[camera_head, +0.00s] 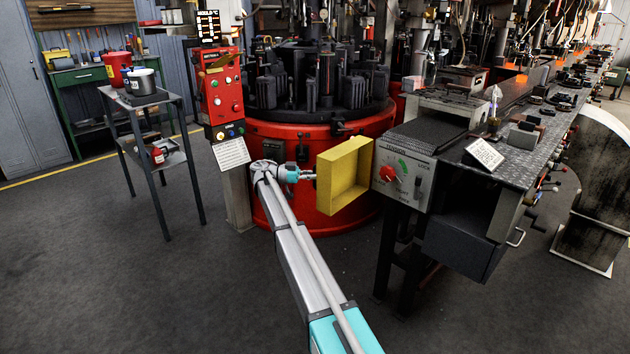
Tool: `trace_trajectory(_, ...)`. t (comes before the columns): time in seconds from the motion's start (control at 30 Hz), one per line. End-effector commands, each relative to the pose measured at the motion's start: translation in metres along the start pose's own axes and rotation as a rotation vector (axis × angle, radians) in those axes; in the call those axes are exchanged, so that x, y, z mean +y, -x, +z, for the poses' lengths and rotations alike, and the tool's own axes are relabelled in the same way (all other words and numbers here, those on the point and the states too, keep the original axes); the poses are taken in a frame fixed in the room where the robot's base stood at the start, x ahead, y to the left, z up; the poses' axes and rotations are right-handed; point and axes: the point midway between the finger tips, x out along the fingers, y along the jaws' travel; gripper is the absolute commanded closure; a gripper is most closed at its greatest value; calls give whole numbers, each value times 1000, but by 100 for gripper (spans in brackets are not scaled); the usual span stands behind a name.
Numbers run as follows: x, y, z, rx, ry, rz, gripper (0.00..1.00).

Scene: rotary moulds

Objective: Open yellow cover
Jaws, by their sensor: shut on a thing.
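The yellow cover (345,178) is a shallow box-like cover at the front of the round red machine base (268,146). It stands swung out, with its hollow inner side facing to the right. My gripper (308,175) is at the left side of the cover, shut on its edge or a handle there. The exact contact is too small to make out. My arm reaches up to it from the bottom middle of the picture. The part of the machine directly behind the cover is hidden.
A red control panel (218,90) stands on a post at the left. A small table (150,98) is further left. The floor in front is clear.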

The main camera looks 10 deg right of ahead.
Motion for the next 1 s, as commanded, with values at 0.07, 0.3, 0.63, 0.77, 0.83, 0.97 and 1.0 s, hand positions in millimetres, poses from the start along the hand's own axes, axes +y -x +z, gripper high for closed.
trace_trajectory(0.07, -6, -4, 0, 0, 1, 20, 100)
trace_trajectory(0.3, -9, -12, 0, 0, 1, 30, 100)
trace_trajectory(0.63, -10, -16, 0, 0, 1, 32, 68)
trace_trajectory(0.77, -10, -15, 0, 0, 1, 32, 49)
trace_trajectory(0.83, -10, -15, 0, 0, 0, 32, 49)
trace_trajectory(0.97, -10, -15, 0, 0, 0, 33, 49)
trace_trajectory(1.0, -10, -15, 0, 0, 0, 33, 49)
